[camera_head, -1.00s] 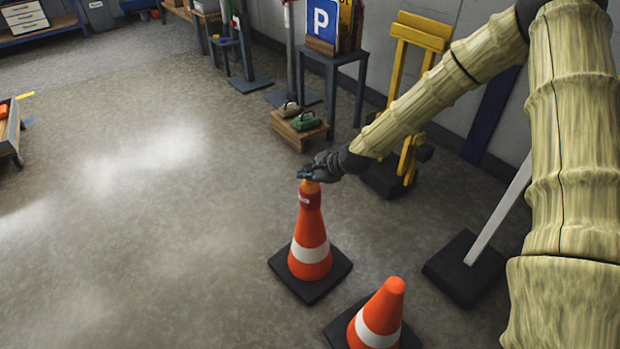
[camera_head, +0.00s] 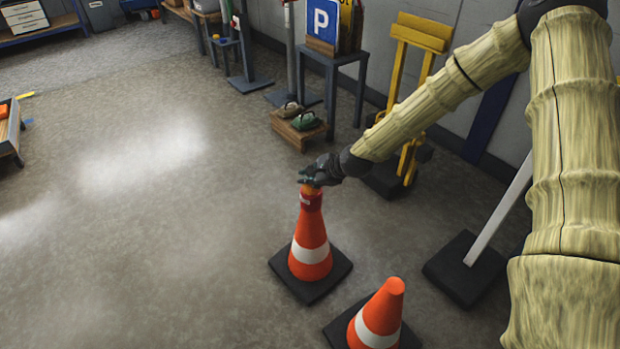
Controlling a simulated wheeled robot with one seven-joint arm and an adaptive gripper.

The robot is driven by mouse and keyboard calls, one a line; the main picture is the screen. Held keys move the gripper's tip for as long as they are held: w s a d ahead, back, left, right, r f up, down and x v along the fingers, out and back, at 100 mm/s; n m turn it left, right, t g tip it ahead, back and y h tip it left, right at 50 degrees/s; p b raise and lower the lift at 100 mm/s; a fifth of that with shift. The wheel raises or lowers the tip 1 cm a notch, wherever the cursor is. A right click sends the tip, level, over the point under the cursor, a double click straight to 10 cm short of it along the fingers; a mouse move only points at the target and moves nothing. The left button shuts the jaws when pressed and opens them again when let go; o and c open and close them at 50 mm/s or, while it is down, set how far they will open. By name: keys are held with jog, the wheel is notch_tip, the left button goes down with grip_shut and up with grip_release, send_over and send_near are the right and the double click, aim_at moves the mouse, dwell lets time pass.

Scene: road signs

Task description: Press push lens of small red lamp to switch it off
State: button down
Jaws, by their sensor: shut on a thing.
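The small red lamp (camera_head: 311,201) sits on top of an upright orange and white traffic cone (camera_head: 311,262) in the head view. It has a red body with a small white label and an orange lens (camera_head: 309,188) at its top. My gripper (camera_head: 307,182) comes in from the right and is at the lens, with its dark fingers over the lens top. It is shut on the lens, which is mostly hidden by the fingers. The lens shows dull orange.
A second cone (camera_head: 378,318) stands close in front to the right. A black-based post (camera_head: 466,268) is right of the cones. A yellow hand truck (camera_head: 412,110) and a wooden crate (camera_head: 299,130) stand behind.

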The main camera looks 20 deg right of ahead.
jog(key=shift+s+d+f, duration=0.1)
jog(key=shift+s+f, duration=0.25)
jog(key=shift+f, duration=0.1)
jog(key=shift+w+r+p, duration=0.2)
jog(key=shift+r+p, duration=1)
jog(key=shift+r, duration=0.5)
jog(key=shift+w+r+p, duration=0.15)
jog(key=shift+r+p, duration=1.05)
jog(key=shift+r, duration=0.45)
